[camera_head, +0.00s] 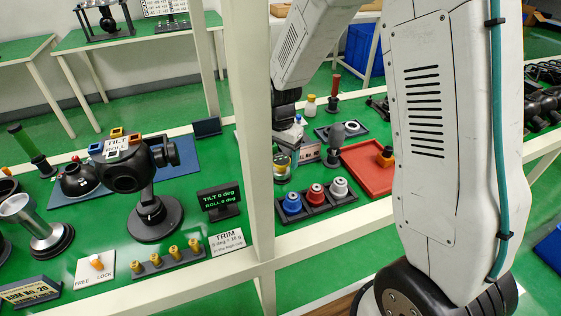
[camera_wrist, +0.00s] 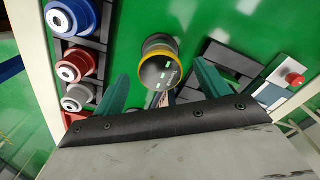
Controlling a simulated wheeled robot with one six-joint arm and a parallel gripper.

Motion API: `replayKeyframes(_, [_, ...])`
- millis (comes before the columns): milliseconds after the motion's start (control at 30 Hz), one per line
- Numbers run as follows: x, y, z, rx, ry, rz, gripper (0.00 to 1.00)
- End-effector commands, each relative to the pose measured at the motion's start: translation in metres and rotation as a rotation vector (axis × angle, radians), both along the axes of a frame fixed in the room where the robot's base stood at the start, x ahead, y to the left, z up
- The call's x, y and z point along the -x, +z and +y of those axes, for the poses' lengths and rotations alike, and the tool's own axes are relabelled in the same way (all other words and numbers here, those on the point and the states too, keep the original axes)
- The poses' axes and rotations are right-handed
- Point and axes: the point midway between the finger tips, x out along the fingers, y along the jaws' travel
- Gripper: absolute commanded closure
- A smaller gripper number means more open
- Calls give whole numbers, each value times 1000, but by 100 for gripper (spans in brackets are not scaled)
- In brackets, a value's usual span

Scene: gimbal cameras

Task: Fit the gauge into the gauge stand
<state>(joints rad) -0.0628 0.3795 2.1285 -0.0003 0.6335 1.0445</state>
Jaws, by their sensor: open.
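The gauge appears to be the round dark piece with a yellow rim (camera_wrist: 160,68) in the wrist view. It is between the two teal fingers of my gripper (camera_wrist: 161,72), which is open, with a gap on each side. In the head view, a yellow-rimmed dark piece (camera_head: 281,164) stands on the green table just behind the blue knob, partly hidden by the cream post. My gripper (camera_head: 288,128) is above it there, its fingers mostly hidden. A black slotted frame (camera_wrist: 232,62) lies beside the gauge. I cannot tell which object is the gauge stand.
A black rack (camera_head: 320,206) with blue, red and white knobs is close to the gauge. A red tray (camera_head: 368,178) is to its right. A cream post (camera_head: 249,120) rises near my gripper. A tilt-and-roll unit (camera_head: 128,165) stands left, beside a display (camera_head: 221,200).

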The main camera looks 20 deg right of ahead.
Motion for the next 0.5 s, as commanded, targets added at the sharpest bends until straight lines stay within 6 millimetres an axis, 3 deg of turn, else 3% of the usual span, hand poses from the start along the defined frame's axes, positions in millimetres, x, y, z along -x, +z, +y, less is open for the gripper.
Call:
replayKeyframes(200, [-1,35,0,0,0,-2,25])
replayKeyframes(500, [0,46,0,0,0,0,25])
